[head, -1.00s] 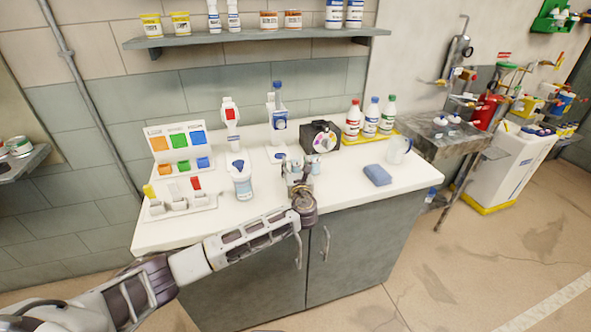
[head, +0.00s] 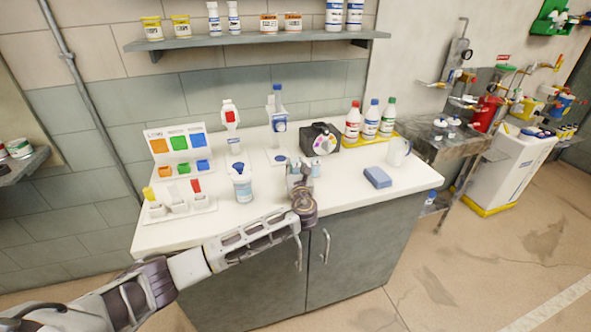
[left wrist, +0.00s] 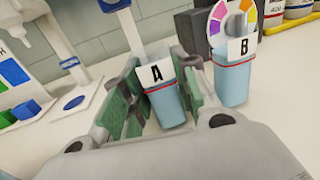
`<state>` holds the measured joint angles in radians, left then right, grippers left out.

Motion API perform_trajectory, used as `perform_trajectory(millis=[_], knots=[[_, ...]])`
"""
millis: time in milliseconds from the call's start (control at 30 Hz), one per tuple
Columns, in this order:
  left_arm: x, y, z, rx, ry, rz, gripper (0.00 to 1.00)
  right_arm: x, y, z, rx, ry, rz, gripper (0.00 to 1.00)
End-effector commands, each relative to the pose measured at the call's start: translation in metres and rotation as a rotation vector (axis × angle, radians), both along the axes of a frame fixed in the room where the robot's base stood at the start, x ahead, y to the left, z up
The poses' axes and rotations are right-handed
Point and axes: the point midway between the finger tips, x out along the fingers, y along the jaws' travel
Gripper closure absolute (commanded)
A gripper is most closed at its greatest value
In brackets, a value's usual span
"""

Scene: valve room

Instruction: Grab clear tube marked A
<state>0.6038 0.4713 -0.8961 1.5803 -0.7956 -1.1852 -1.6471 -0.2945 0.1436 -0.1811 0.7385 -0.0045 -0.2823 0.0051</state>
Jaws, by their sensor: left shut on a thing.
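The clear tube marked A (left wrist: 165,102) shows in the left wrist view as a bluish, see-through cup with a red band and a white label. It stands upright between the green-padded fingers of my left gripper (left wrist: 160,92), which is shut on it. In the head view my left gripper (head: 300,174) is over the counter's front part and mostly hides this tube. A like tube marked B (left wrist: 232,80) stands just right of the right finger; it also shows in the head view (head: 316,169). My right gripper is not in view.
A black box with a colour wheel (head: 320,140) is behind the tubes.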

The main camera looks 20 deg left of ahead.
Motion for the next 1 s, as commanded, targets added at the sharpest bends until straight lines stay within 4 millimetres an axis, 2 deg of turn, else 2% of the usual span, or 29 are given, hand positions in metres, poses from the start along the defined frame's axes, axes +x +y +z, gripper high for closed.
perform_trajectory(millis=[267, 600, 800, 1000], knots=[[0.000, 0.000, 0.031, -0.002, -0.004, 0.000, 0.96, -0.007, -0.002, 0.001, -0.002, 0.003, 0.001, 0.60], [0.000, 0.000, 0.080, -0.001, -0.003, -0.001, 0.96, -0.019, -0.011, 0.002, -0.012, 0.018, 0.002, 0.60], [0.000, 0.000, 0.094, 0.000, -0.002, 0.001, 0.96, -0.013, -0.017, 0.003, -0.017, 0.007, 0.004, 0.60], [0.000, 0.000, 0.097, -0.001, -0.001, 0.000, 0.96, -0.014, -0.019, 0.002, -0.019, 0.009, 0.005, 0.60]])
